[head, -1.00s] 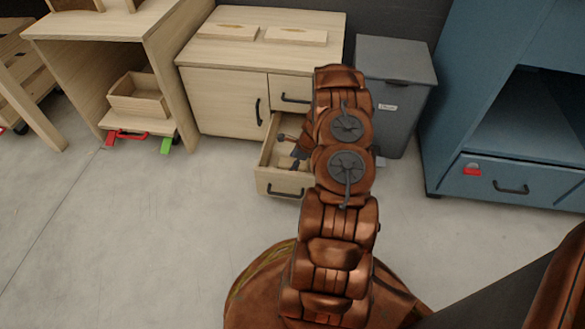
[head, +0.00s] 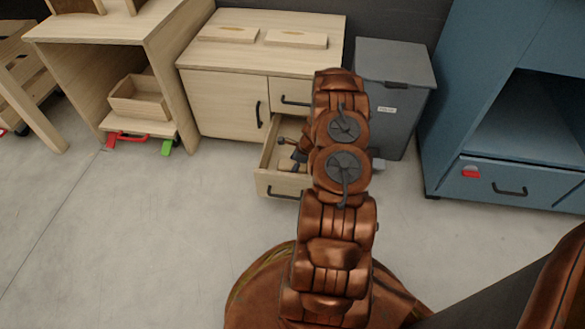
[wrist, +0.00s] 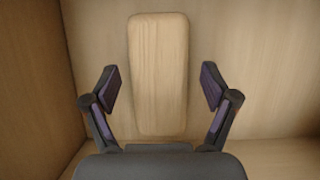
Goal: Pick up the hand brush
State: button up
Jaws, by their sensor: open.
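In the wrist view, a long pale wooden block with rounded corners, which looks like the hand brush (wrist: 158,70), lies in a wooden drawer. No bristles show. My gripper (wrist: 160,90) is open, with one finger on each side of the brush and a gap on both sides. The brush's near end lies between the fingers and the palm. In the head view, my gripper (head: 298,160) reaches down into the open drawer (head: 283,188) of the wooden cabinet. Part of the brush (head: 288,165) seems to show beside it; my arm hides much of the drawer.
Two flat wooden pieces lie on the cabinet top (head: 265,55). A grey bin (head: 398,85) stands right of the cabinet, a blue cabinet (head: 480,150) farther right. A wooden desk (head: 175,80) with a small box (head: 140,97) is at left. The floor in front is clear.

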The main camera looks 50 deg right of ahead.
jog(key=c, duration=1.3)
jog(key=shift+c, duration=0.2)
jog(key=shift+r+b, duration=0.1)
jog(key=shift+b, duration=0.25)
notch_tip(320, 180, up, 10)
jog(key=p, duration=0.4)
jog(key=shift+r, duration=0.2)
